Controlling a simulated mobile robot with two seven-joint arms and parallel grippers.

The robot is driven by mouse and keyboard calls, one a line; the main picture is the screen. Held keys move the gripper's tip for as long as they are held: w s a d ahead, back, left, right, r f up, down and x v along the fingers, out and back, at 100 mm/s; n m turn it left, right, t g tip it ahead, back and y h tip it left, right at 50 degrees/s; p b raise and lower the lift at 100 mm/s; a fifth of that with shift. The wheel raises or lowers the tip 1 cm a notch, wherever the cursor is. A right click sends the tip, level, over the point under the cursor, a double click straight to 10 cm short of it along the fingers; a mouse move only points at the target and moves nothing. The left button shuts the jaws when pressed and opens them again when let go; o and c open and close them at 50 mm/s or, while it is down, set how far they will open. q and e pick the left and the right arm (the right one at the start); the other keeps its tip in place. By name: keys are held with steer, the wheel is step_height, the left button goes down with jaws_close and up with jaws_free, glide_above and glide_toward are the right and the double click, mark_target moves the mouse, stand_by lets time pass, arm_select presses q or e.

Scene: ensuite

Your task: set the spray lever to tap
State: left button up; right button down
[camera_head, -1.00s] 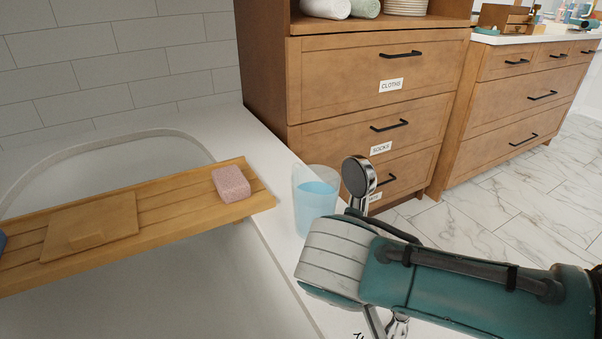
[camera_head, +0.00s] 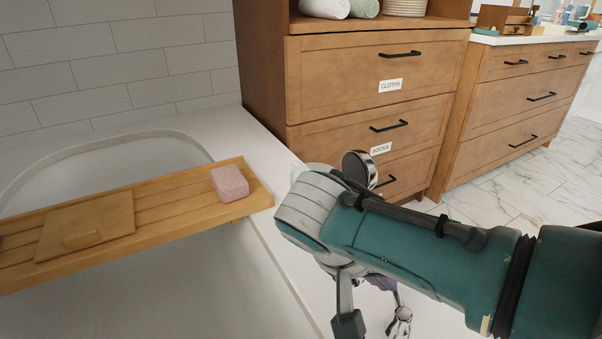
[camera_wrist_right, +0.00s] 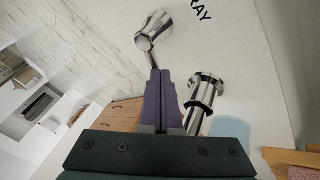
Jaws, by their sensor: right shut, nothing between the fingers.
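The chrome lever (camera_wrist_right: 150,35) stands on the white ledge beside a label of which "RAY" shows in the right wrist view. Its thin rod points down the picture toward my right gripper (camera_wrist_right: 159,75). The purple fingers are shut and empty, with tips close to the rod; I cannot tell whether they touch it. In the head view, chrome parts (camera_head: 402,318) show low beside my right arm, which hides most of the fitting and the gripper. My left gripper is not in view.
A chrome hand shower (camera_head: 357,170) rises behind my right arm; its holder (camera_wrist_right: 205,88) is right of the fingers in the wrist view. The blue cup (camera_wrist_right: 232,130) is close by. A wooden bath tray (camera_head: 160,215) carries pink soap (camera_head: 229,184). Drawers (camera_head: 370,75) stand behind.

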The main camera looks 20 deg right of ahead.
steer(key=shift+d+m+g+b, duration=0.3)
steer(key=shift+m+g, duration=0.1)
steer(key=shift+m, duration=0.4)
steer(key=shift+d+m+g, duration=0.2)
steer(key=shift+m+g, duration=0.2)
steer(key=shift+m, duration=0.2)
steer(key=shift+d+b, duration=0.3)
steer(key=shift+b, duration=0.1)
steer(key=shift+s+d+m, duration=0.1)
steer(key=shift+m, duration=0.2)
steer(key=shift+d+m+g, duration=0.2)
steer(key=shift+m+g, duration=0.3)
steer(key=shift+d, duration=0.1)
steer(key=shift+s+d+p, duration=0.5)
steer(key=shift+d+p, duration=0.1)
steer(key=shift+d, duration=0.05)
stand_by(2.0)
